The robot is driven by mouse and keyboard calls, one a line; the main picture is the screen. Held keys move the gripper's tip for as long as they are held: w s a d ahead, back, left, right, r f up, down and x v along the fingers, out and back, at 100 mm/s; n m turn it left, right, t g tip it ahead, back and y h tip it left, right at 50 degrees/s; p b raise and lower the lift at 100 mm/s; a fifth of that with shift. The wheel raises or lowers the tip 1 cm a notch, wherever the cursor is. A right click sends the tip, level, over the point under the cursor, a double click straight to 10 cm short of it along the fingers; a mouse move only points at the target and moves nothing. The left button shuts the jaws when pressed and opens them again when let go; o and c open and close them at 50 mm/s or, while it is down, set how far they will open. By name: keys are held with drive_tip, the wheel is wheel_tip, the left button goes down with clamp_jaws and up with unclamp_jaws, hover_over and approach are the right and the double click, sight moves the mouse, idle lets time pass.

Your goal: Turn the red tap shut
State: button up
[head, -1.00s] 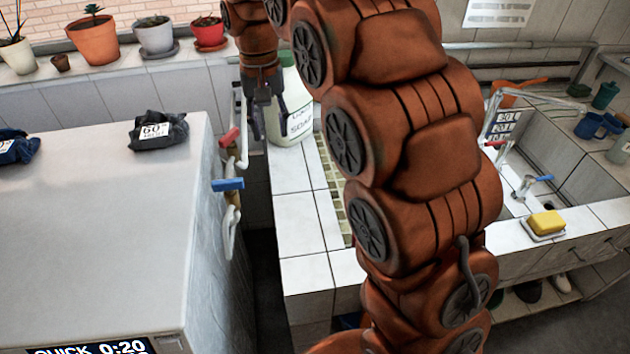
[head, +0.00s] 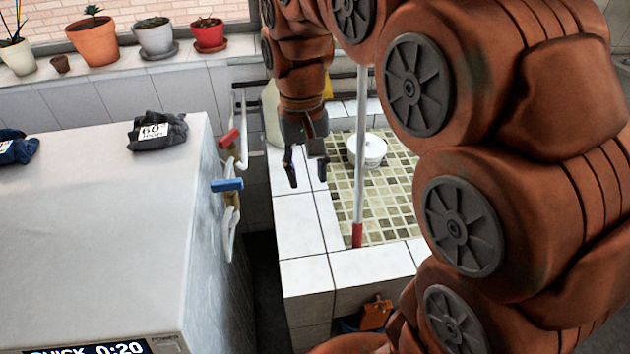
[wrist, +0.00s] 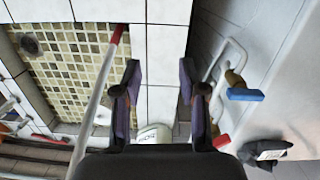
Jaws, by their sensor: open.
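The red tap (head: 229,138) sits on a white pipe at the right side of the white machine, behind the blue tap (head: 227,185). Its handle is tilted in the head view; the blue handle lies level. The red tap also shows in the wrist view (wrist: 221,142), at the lower right, just outside the right finger. My gripper (head: 307,174) is open and empty above the white tiled ledge, to the right of both taps and apart from them. In the wrist view its two fingers (wrist: 160,78) are spread, with pale tiles between them.
The white machine (head: 100,220) stands left, with a dark cloth bundle (head: 157,131) on top. A white pole with a red end (head: 360,170) stands right of my gripper. A white soap jug (wrist: 153,134) is partly hidden. A narrow dark gap separates machine and ledge.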

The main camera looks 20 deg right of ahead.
drive_tip(key=shift+s+d+f, duration=0.15)
drive_tip(key=shift+s+f, duration=0.05)
drive_tip(key=shift+s, duration=0.4)
drive_tip(key=shift+s+d+f, duration=0.1)
drive_tip(key=shift+s+f, duration=0.1)
drive_tip(key=shift+s, duration=0.4)
